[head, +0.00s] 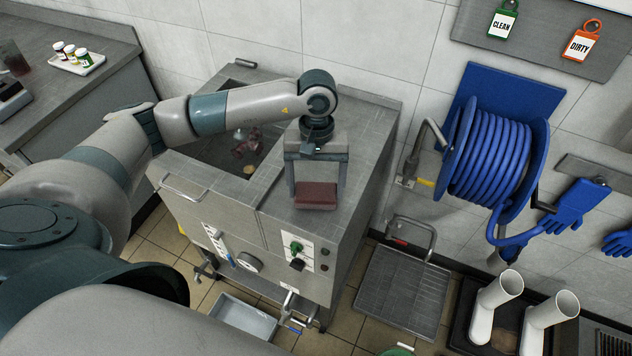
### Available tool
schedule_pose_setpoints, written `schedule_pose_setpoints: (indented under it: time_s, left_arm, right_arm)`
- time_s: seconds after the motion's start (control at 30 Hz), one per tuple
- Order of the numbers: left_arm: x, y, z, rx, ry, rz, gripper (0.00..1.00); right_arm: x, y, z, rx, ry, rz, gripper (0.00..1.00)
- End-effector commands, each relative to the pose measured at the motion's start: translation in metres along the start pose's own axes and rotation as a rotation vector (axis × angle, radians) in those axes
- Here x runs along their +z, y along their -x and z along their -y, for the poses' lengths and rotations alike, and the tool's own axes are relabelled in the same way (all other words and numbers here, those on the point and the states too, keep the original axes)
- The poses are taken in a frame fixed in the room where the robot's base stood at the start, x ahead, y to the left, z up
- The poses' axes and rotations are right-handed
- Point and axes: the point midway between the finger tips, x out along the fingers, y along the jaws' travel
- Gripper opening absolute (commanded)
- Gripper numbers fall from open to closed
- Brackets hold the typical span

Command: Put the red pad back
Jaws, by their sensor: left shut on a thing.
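The red pad (316,195) is a dull brownish-red block. It is between the fingers of my left gripper (316,180), which points down and is shut on it. Pad and gripper are over the right part of the steel top of the jacketed mixer (370,130), near its front edge. I cannot tell whether the pad touches the steel. To the left of the gripper the mixer's open tub (215,150) shows, with reddish parts inside, partly hidden by my left arm. My right gripper is not in view.
A blue hose reel (490,155) hangs on the wall at right, with blue gloves (575,208) beside it. White boots (495,305) stand at lower right. A grey bin (240,318) is on the floor in front of the mixer. A counter (90,60) with a tray of small bottles is at upper left.

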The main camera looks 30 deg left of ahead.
Motion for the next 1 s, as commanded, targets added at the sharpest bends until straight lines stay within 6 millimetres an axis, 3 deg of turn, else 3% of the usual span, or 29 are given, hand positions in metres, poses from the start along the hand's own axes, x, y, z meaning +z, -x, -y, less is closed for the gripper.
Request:
schedule_pose_setpoints:
  time_s: [0.53, 0.57, 0.63, 1.0]
  left_arm:
    - [-0.0012, -0.0096, 0.0, 0.0, -0.001, 0.0, 0.56]
    - [-0.0011, -0.0091, 0.0, 0.0, -0.001, 0.0, 0.8]
    - [-0.001, -0.0082, 0.0, 0.0, -0.001, 0.0, 0.96]
    - [-0.0008, -0.0071, 0.0, 0.0, -0.001, 0.0, 0.96]
  right_arm:
    - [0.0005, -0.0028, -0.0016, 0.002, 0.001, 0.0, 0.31]
    - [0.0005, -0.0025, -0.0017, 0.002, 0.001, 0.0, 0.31]
    - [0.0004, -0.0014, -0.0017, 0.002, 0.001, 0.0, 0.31]
    - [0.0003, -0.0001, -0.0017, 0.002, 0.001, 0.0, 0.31]
